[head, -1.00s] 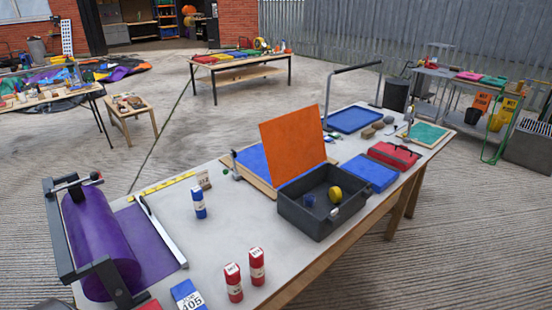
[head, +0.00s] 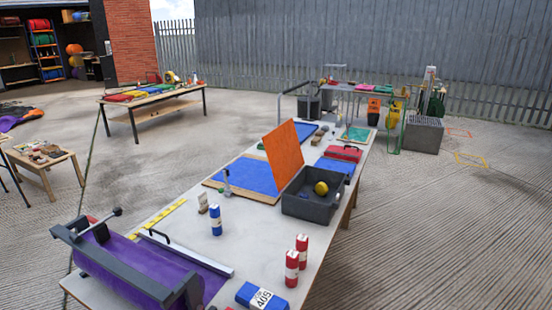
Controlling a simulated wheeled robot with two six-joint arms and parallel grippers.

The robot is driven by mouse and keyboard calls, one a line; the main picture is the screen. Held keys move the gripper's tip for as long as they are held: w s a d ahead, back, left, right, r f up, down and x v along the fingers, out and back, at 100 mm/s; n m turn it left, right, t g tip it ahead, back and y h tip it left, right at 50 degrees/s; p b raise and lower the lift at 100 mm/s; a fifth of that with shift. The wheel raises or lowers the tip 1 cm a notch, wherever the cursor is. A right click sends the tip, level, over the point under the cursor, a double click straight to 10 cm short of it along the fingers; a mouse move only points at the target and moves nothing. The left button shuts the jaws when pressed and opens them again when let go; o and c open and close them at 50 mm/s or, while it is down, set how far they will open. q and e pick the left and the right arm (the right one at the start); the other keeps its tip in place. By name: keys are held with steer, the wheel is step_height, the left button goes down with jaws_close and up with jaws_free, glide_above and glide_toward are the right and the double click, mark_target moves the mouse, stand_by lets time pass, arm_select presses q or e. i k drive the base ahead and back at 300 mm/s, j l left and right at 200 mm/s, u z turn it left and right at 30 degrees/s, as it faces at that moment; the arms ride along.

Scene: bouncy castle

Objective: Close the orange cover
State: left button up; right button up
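The orange cover (head: 282,155) is a flat square panel standing open and tilted up at the left side of a dark grey box (head: 310,209) on the long work table. The box is open at the top. A yellow roll (head: 321,188) and a small blue thing (head: 304,195) lie inside it. Neither of my grippers shows in the head view.
On the long table (head: 262,234) are a purple roll (head: 120,272) in a frame, red bottles (head: 292,268), a blue bottle (head: 215,220), a blue board (head: 250,175) and a red case (head: 343,153).

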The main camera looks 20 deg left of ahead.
mark_target(283, 150)
steer(key=j+z, duration=0.1)
steer(key=j, duration=0.4)
steer(key=k+j, duration=0.1)
steer(key=j, duration=0.4)
steer(key=k+j+z, duration=0.15)
steer(key=j, duration=0.3)
steer(key=j+z, duration=0.1)
steer(key=j, duration=0.4)
steer(key=k+j, duration=0.15)
steer(key=j, duration=0.35)
steer(key=j+z, duration=0.1)
steer(key=j, duration=0.8)
steer(key=k+j+z, duration=0.1)
steer(key=j, duration=0.85)
